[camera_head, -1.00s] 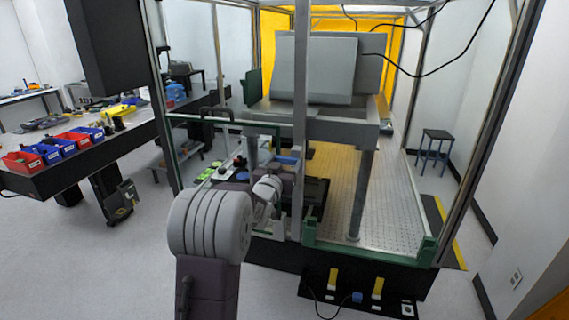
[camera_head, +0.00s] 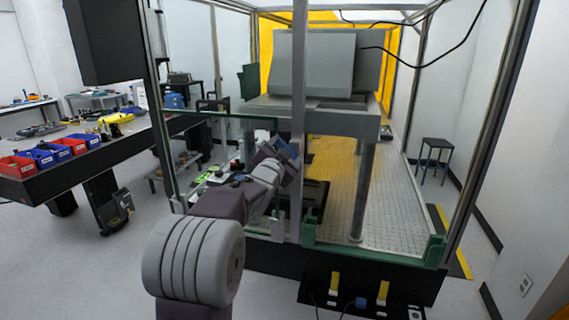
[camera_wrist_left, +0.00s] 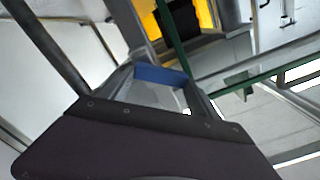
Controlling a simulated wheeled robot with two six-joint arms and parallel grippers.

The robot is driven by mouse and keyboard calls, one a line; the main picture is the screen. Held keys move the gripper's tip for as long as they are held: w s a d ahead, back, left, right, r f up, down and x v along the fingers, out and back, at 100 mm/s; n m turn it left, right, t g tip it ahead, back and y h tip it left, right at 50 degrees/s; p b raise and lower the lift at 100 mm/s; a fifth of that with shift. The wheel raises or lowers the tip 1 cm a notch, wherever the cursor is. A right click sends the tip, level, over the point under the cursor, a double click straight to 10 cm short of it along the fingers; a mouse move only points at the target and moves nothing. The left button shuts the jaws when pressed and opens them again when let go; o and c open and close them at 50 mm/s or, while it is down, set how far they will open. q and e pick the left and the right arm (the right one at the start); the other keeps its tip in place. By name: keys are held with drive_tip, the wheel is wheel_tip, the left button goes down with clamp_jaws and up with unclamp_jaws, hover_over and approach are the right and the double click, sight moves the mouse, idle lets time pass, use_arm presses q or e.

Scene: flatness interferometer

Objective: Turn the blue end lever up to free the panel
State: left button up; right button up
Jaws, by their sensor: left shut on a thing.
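The blue end lever (camera_head: 291,149) shows as a small slanted blue piece beside the grey front post of the enclosure. It also shows in the left wrist view (camera_wrist_left: 160,75), as a blue bar between the grey fingers. My left gripper (camera_head: 282,152) is shut on it, and its fingertips are partly hidden in the head view. The green-edged clear panel (camera_head: 205,113) stands at the left front of the enclosure, and my left arm crosses in front of it. The lever's mount is hidden by my gripper. My right gripper is out of view.
The grey front post (camera_head: 299,75) rises close beside my left gripper. Behind it, a large grey instrument (camera_head: 315,68) stands on a raised slab over the perforated table (camera_head: 395,205). A bench (camera_head: 95,160) with red and blue bins is at left. The floor at lower left is clear.

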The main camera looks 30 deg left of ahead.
use_arm(q)
drive_tip(key=m+b, duration=0.2)
drive_tip(key=d+m+b, duration=0.1)
drive_tip(key=m+b, duration=0.1)
drive_tip(key=shift+w+f+m, duration=0.1)
drive_tip(key=shift+f+m, duration=0.05)
drive_tip(key=shift+m, duration=0.15)
drive_tip(key=m, duration=0.1)
drive_tip(key=m+b, duration=0.1)
drive_tip(key=shift+w+d+m+b, duration=0.1)
drive_tip(key=shift+d+m+b, duration=0.1)
drive_tip(key=shift+m+b, duration=0.1)
drive_tip(key=shift+d+r+m+b, duration=0.15)
drive_tip(key=shift+m+b, duration=0.2)
drive_tip(key=shift+m, duration=0.3)
drive_tip(key=shift+d+r+m+b, duration=0.1)
drive_tip(key=shift+m+b, duration=0.2)
drive_tip(key=shift+m, duration=0.35)
drive_tip(key=o, duration=1.4)
drive_tip(key=shift+w, duration=0.1)
drive_tip(key=v, duration=0.9)
drive_tip(key=shift+b, duration=0.35)
